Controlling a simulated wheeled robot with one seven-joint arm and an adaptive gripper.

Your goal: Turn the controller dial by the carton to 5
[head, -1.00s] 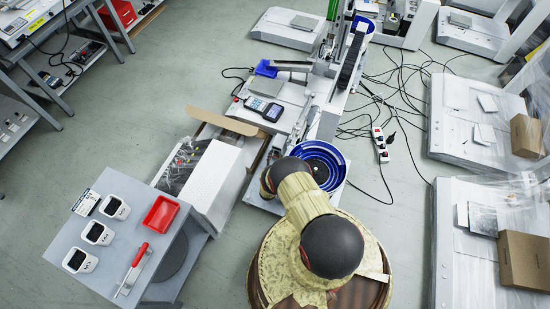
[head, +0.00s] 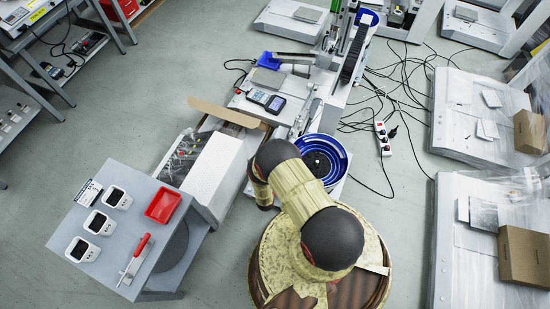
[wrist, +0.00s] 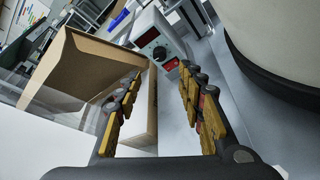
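In the wrist view, the controller (wrist: 170,36) is a pale box with a black dial (wrist: 160,53), a red display (wrist: 148,37) and a red switch (wrist: 171,64). The dial's setting is too small to read. The open carton (wrist: 88,62) stands left of the controller; it shows in the head view as a white box (head: 214,170) with a brown flap (head: 230,113). My gripper (wrist: 160,74) is open and empty, its fingers pointing toward the controller, with the dial ahead between them and apart from them. My arm appears to hide the controller in the head view.
A blue bowl feeder (head: 336,147) stands right of my arm. A handheld device (head: 266,101) lies on the machine behind. Cables run across the floor at right.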

